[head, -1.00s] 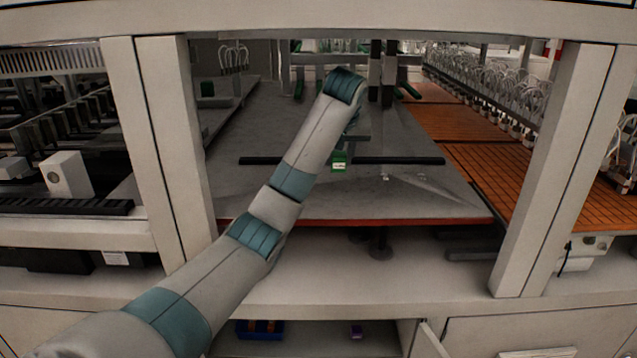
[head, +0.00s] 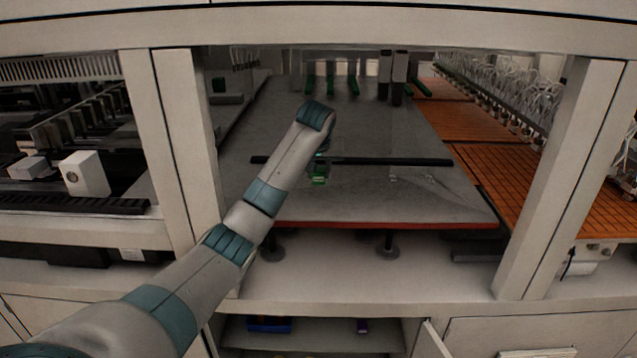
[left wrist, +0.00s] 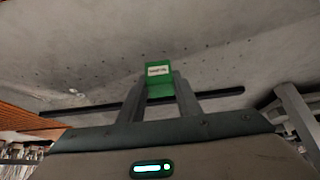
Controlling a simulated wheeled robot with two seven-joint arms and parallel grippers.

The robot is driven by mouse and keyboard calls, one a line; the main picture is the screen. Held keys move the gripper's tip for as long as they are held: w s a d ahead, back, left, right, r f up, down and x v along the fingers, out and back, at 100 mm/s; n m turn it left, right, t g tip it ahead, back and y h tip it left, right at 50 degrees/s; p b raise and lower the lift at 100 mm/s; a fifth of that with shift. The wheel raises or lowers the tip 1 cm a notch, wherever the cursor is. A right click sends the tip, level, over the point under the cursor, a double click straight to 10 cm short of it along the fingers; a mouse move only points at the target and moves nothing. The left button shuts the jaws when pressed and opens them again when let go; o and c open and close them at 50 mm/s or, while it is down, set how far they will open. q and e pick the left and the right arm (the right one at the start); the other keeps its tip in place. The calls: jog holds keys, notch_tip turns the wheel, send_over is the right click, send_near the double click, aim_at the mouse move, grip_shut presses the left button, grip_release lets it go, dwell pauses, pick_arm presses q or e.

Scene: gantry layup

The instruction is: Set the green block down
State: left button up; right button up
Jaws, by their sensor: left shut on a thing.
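The green block (head: 320,178), with a pale label, is in my left gripper (head: 322,160). In the left wrist view the green block (left wrist: 158,70) sits between the two fingertips of the gripper (left wrist: 161,90), which are shut on it. The block is over the grey table (head: 400,200), at the near side of a long black bar (head: 400,161). I cannot tell whether the block touches the table. My forearm hides part of the gripper. My right gripper is in neither view.
Orange slatted panels (head: 535,188) with rows of white cables run along the right. Pale posts (head: 175,150) and (head: 562,175) frame the opening on both sides. Green and dark uprights (head: 392,78) stand at the back. The table's near right part is clear.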

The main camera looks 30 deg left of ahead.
aim_at(318, 181)
pick_arm(q)
notch_tip(318, 181, down, 2)
jog(key=shift+f+p, duration=0.25)
jog(key=shift+p, duration=0.75)
jog(key=shift+f, duration=0.7)
jog(key=shift+f, duration=0.15)
jog(key=o, duration=1.1)
